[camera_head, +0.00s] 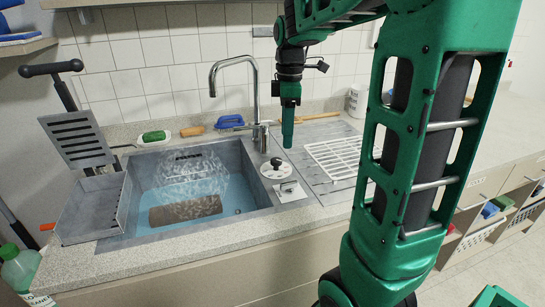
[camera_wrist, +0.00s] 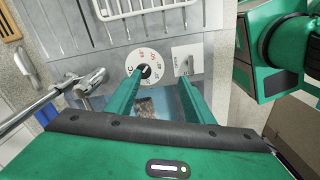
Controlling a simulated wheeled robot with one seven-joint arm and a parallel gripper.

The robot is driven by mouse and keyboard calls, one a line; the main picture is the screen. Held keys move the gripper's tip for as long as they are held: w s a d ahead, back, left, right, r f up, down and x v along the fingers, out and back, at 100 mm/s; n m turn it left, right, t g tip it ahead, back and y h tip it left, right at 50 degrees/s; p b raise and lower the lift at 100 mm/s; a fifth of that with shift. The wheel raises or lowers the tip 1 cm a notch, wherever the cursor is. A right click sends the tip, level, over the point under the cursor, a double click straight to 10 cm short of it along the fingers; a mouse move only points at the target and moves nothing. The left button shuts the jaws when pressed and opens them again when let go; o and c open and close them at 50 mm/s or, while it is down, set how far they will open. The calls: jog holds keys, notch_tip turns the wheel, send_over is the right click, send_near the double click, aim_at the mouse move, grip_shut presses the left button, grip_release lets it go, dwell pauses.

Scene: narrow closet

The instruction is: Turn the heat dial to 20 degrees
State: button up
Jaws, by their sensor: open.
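The heat dial (camera_head: 276,168) is a round white disc with a dark knob, set in the grey counter panel just right of the sink. In the wrist view the dial (camera_wrist: 147,55) shows red markings around a black centre, too small to read for certain. My gripper (camera_head: 288,143) points down above and slightly behind the dial in the head view. In the wrist view my gripper (camera_wrist: 161,78) is open and empty. Its left finger overlaps the lower left of the dial and hides part of it; the right finger is beside a white square plate (camera_wrist: 187,58).
A sink (camera_head: 248,200) with water and a brown cylinder lies left of the dial. A tall faucet (camera_head: 213,78) stands close behind, left of my gripper. A white rack (camera_head: 340,158) lies right of the dial.

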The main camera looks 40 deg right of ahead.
aim_at(276, 159)
jog(key=w+n, duration=0.4)
jog(key=w, duration=0.1)
jog(key=f, duration=1)
jog(key=shift+s+a+f, duration=0.1)
jog(key=shift+s+f, duration=0.1)
jog(key=c, duration=1)
